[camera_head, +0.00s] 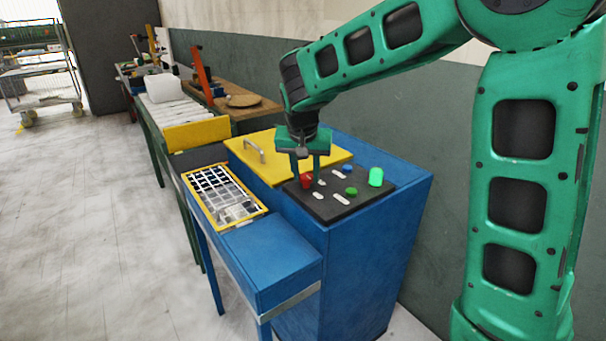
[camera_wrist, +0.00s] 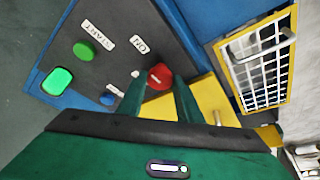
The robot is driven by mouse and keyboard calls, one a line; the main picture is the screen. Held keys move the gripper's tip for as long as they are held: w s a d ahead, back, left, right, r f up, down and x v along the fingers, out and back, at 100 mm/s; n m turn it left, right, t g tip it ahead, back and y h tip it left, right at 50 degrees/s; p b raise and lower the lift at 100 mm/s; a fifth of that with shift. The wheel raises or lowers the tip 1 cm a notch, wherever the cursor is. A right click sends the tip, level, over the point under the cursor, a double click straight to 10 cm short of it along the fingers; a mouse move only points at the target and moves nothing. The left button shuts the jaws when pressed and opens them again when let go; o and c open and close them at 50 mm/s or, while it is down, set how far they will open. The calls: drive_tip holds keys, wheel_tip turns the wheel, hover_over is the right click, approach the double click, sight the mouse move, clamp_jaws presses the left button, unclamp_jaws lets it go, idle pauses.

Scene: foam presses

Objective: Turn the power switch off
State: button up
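A dark control panel (camera_wrist: 62,43) lies on the blue press housing. A red knob (camera_wrist: 160,76) on it, near an "ON" label (camera_wrist: 138,43), looks like the power switch; it also shows in the head view (camera_head: 306,180). My gripper (camera_head: 305,178) points down over the panel, its two green fingers apart. In the wrist view the fingertips (camera_wrist: 160,88) lie on either side of the knob's near edge with a gap between them. I cannot tell whether they touch the knob. Part of another label is hidden by a finger.
The panel also holds a green button (camera_wrist: 84,51) by a "START" label, a blue button (camera_wrist: 107,99) and a glowing green lamp (camera_head: 376,177). A yellow lid with a handle (camera_head: 262,155) is beside it. A yellow-framed grid tray (camera_head: 222,194) sits left.

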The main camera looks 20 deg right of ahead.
drive_tip(key=shift+a, duration=0.3)
drive_tip(key=shift+d+n, duration=0.25)
drive_tip(key=shift+n, duration=0.05)
drive_tip(key=shift+d+n+y, duration=0.1)
drive_tip(key=shift+n+y, duration=0.2)
drive_tip(key=shift+n, duration=0.2)
drive_tip(key=n+y, duration=0.1)
drive_tip(key=n, duration=0.2)
drive_tip(key=shift+d+t, duration=0.15)
drive_tip(key=shift+t, duration=0.15)
drive_tip(key=n+y, duration=0.2)
drive_tip(key=n, duration=0.2)
drive_tip(key=shift+d+n, duration=0.15)
drive_tip(key=shift+n, duration=0.25)
drive_tip(key=n, duration=0.2)
drive_tip(key=n+g+y, duration=0.1)
drive_tip(key=n, duration=0.1)
drive_tip(key=shift+w+d+y, duration=0.1)
drive_tip(key=shift+y, duration=0.2)
drive_tip(key=shift+w+n+g+y, duration=0.1)
drive_tip(key=shift+n+g+y, duration=0.45)
drive_tip(key=shift+n, duration=1.65)
drive_tip(key=shift+g, duration=0.25)
